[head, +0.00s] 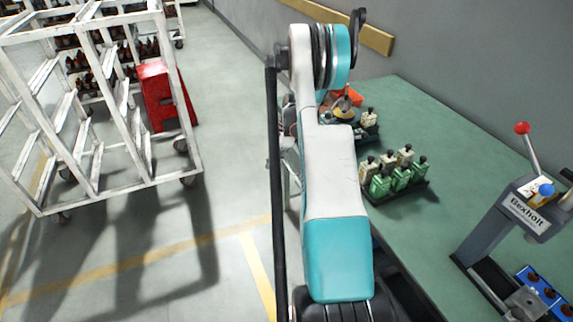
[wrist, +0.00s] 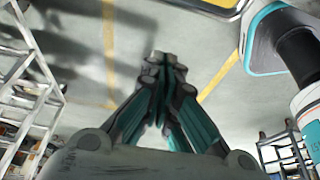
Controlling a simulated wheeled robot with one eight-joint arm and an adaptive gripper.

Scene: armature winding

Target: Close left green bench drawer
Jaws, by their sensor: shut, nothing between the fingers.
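The bench (head: 465,165) has a green top and runs along the right of the head view. A dark, box-like part (head: 402,290) shows at its near front edge, mostly behind my arm; I cannot tell whether it is the left drawer or how far out that drawer stands. My gripper (wrist: 164,62) is shut and empty in the wrist view, its fingertips together over the bare floor. In the head view my arm hides most of it.
On the bench stand a tray of green and cream bottles (head: 396,177), a lever press (head: 510,210) and a blue fixture (head: 545,290). A white rack cart (head: 95,110) and a red box (head: 163,97) stand left. Floor between is clear.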

